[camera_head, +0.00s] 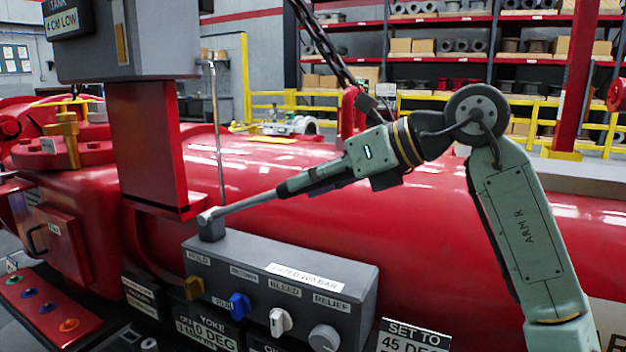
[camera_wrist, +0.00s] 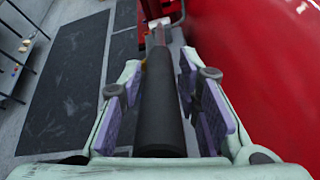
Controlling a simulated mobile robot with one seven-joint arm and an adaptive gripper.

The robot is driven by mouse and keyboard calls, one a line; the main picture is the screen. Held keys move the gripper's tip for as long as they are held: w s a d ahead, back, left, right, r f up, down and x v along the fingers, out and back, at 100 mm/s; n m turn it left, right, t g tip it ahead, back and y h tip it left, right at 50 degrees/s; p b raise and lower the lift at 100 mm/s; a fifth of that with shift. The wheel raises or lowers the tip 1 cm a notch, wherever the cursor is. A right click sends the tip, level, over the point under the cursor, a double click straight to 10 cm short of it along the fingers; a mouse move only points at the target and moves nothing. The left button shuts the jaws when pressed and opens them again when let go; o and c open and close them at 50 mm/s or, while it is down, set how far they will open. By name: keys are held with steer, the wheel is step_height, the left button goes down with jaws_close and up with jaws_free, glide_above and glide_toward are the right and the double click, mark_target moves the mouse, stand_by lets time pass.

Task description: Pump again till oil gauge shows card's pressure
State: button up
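The grey pump lever (camera_head: 250,202) rises from its pivot on the left top of the grey valve block (camera_head: 280,268) and slants up to the right. Its black grip (camera_wrist: 160,105) runs lengthwise between the purple finger pads in the wrist view. My gripper (camera_head: 300,182) is shut on this grip, with a pad close along each side. A label on the block reads "RATED 100 BAR". Below it are a yellow HOLD lever (camera_head: 194,289), a blue lever (camera_head: 240,304), a white BLEED lever (camera_head: 281,321) and a grey RELIEF knob (camera_head: 324,338). I cannot make out an oil gauge reading or the pressure card.
A large red pipe body (camera_head: 420,230) lies behind the block. A red post (camera_head: 150,150) stands left of the lever. A card reading "SET TO 45 DEG" (camera_head: 414,337) is at the lower right. A red panel with coloured knobs (camera_head: 45,307) is at the lower left.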

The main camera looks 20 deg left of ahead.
steer(key=shift+o, duration=0.9)
steer(key=v, duration=1.2)
steer(key=shift+s+f, duration=0.1)
